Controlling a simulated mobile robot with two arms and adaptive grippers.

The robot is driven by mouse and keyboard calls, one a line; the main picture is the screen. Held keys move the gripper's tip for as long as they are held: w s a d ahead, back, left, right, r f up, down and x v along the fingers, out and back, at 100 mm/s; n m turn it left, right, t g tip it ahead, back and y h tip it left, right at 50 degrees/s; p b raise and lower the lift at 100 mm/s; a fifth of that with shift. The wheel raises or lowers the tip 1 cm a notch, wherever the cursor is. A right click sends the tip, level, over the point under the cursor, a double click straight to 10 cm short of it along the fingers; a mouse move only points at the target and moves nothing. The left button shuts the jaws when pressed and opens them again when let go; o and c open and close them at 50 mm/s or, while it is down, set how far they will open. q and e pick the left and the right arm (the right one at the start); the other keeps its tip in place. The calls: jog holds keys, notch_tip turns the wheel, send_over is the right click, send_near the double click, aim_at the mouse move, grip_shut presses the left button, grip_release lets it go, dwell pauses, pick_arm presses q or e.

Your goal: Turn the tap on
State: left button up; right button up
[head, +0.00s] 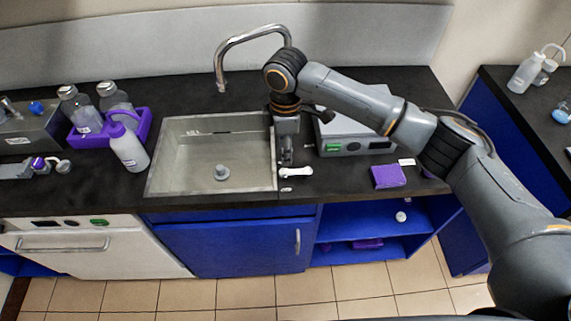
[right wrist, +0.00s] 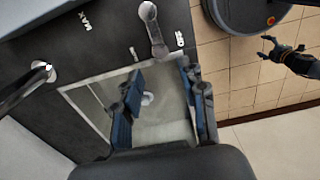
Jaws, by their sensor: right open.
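The tap's chrome spout (head: 250,36) curves over the back of the grey sink (head: 160,178). A small pale lever (head: 297,173) lies on the dark counter just right of the sink. The lever also shows in the right wrist view (right wrist: 153,30), with its round end at the top. My right gripper (head: 286,160) points down beside the sink's right edge, close to the lever. In the right wrist view its fingers (right wrist: 162,72) are apart and empty, and the lever is beyond their tips. What seems my left gripper (right wrist: 284,52) is small and far off there; its jaws are unclear.
A grey device (head: 355,135) and a purple box (head: 388,176) sit right of my right gripper. A purple rack (head: 143,127) with bottles and a white squeeze bottle (head: 128,148) stand left of the sink. The sink holds a drain plug (head: 221,172).

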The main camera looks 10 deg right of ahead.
aim_at(285, 172)
notch_tip(285, 172, down, 8)
jog(key=shift+f+p, duration=0.1)
jog(key=shift+p, duration=0.45)
jog(key=shift+c, duration=0.4)
grip_shut()
